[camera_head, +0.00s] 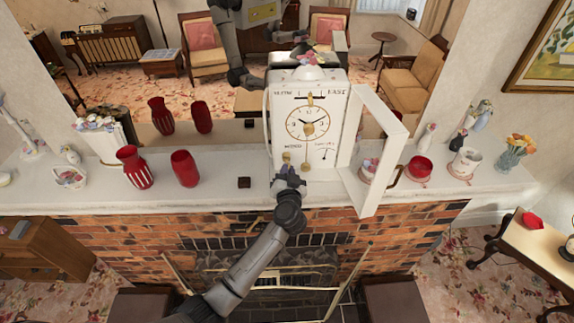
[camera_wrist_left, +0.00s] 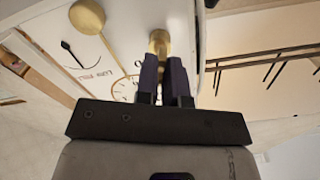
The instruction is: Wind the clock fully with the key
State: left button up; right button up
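The white clock (camera_head: 323,119) stands upright on the mantel, its white door (camera_head: 376,150) swung open to the right. Its round dial and a gold pendulum (camera_head: 305,168) show on the front; the pendulum also shows in the left wrist view (camera_wrist_left: 88,17). My left gripper (camera_head: 287,172) is at the clock's lower left front. In the left wrist view, the fingers of my left gripper (camera_wrist_left: 164,66) are closed around a gold key (camera_wrist_left: 158,42) at the clock face. Much of the key is hidden by the fingers. My right gripper is not in view.
Red vases (camera_head: 185,168) and a small dark block (camera_head: 244,182) stand left of the clock on the white mantel (camera_head: 222,196). A mirror backs the mantel.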

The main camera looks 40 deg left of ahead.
pick_arm(q)
grip_shut()
jog(key=shift+r+m+p, duration=0.2)
jog(key=shift+m+p, duration=0.2)
jog(key=shift+p, duration=0.8)
jog(key=shift+f+m, duration=0.15)
jog(key=shift+m, duration=0.25)
jog(key=m, duration=0.3)
jog(key=shift+a, duration=0.1)
jog(key=shift+m, duration=0.6)
jog(key=m, duration=0.3)
jog(key=shift+a, duration=0.1)
